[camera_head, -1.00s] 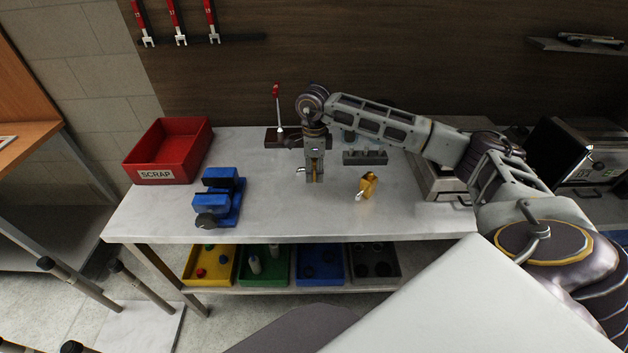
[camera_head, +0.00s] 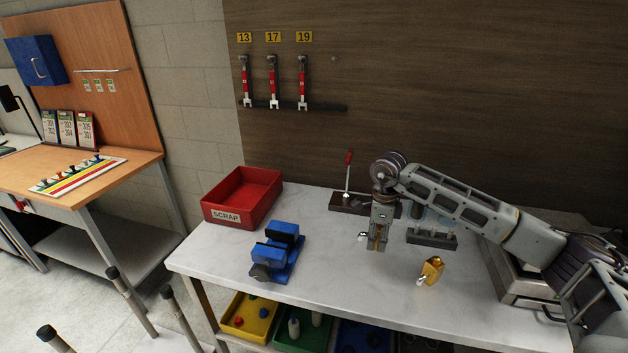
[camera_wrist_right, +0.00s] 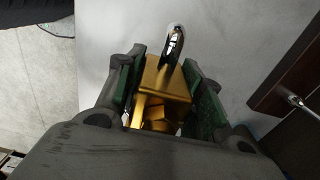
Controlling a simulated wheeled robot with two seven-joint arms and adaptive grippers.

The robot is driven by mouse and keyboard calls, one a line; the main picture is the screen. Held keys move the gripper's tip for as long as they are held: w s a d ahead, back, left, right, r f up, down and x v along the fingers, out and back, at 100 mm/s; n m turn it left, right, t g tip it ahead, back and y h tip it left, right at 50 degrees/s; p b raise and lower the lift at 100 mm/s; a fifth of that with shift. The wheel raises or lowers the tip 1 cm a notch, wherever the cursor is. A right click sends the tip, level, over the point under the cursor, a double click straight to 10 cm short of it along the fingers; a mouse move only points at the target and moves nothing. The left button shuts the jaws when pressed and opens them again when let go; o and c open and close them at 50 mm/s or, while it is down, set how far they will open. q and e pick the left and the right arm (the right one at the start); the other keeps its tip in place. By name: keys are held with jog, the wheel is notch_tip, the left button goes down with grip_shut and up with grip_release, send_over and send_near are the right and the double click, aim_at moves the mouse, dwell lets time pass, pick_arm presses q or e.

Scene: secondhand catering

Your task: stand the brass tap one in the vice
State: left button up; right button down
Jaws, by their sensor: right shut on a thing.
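My right gripper (camera_head: 377,245) points down over the bench, shut on a brass tap. In the right wrist view the brass tap (camera_wrist_right: 163,88) sits between the green-padded fingers (camera_wrist_right: 165,100), its chrome end pointing away from the palm. In the head view the fingers hide most of it; I cannot tell whether it touches the bench. The blue vice (camera_head: 278,252) stands at the bench's front left, left of the gripper and apart from it; nothing shows in its jaws. A second brass piece with a chrome end (camera_head: 431,271) lies on the bench, right of the gripper. My left gripper is not in view.
A red SCRAP bin (camera_head: 242,198) stands behind the vice. Bare bench top (camera_head: 325,265) lies between vice and gripper. Coloured bins (camera_head: 249,316) are on the shelf below.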

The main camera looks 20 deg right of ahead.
jog(key=shift+n, duration=0.3)
jog(key=n, duration=0.4)
jog(key=shift+n, duration=0.3)
jog(key=n, duration=0.6)
jog(key=shift+w+d, duration=0.25)
jog(key=shift+w, duration=0.05)
jog(key=n, duration=0.4)
jog(key=shift+w+d+f+n, duration=0.1)
jog(key=shift+w+n, duration=0.05)
jog(key=shift+n, duration=0.15)
jog(key=n, duration=0.2)
jog(key=a+n, duration=0.1)
jog(key=shift+w+f+n, duration=0.2)
jog(key=shift+f+n, duration=0.15)
jog(key=shift+n, duration=0.05)
jog(key=shift+a+f+n, duration=0.5)
jog(key=shift+a+n, duration=0.3)
jog(key=shift+n, duration=0.3)
jog(key=a+f, duration=0.1)
jog(key=a, duration=0.2)
jog(key=s+a+f+n, duration=0.1)
jog(key=a+f, duration=0.1)
jog(key=a, duration=0.1)
jog(key=a+f+n, duration=0.1)
jog(key=a, duration=0.3)
jog(key=shift+s+f, duration=0.2)
jog(key=shift+s, duration=0.05)
jog(key=shift+s+a+f, duration=0.15)
jog(key=shift+a+f, duration=0.05)
jog(key=shift+a, duration=0.1)
